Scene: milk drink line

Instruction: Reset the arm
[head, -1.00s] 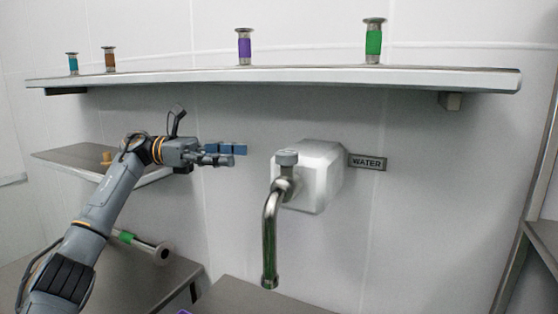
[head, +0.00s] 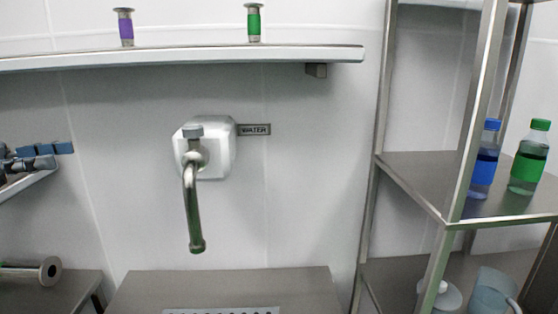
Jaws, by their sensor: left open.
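My left gripper (head: 58,155) is at the left edge of the head view, with its blue fingertips pointing right. It is open, and no object shows between its fingers. It is in the air, left of the water tap (head: 192,200) and apart from it. The rest of my left arm is cut off by the picture's edge. My right gripper is not in view.
A wall shelf (head: 200,58) above holds a purple-banded piece (head: 125,27) and a green-banded piece (head: 254,22). A metal rack (head: 420,195) at right holds a blue bottle (head: 484,160) and a green bottle (head: 529,158). A metal table (head: 230,288) stands below the tap.

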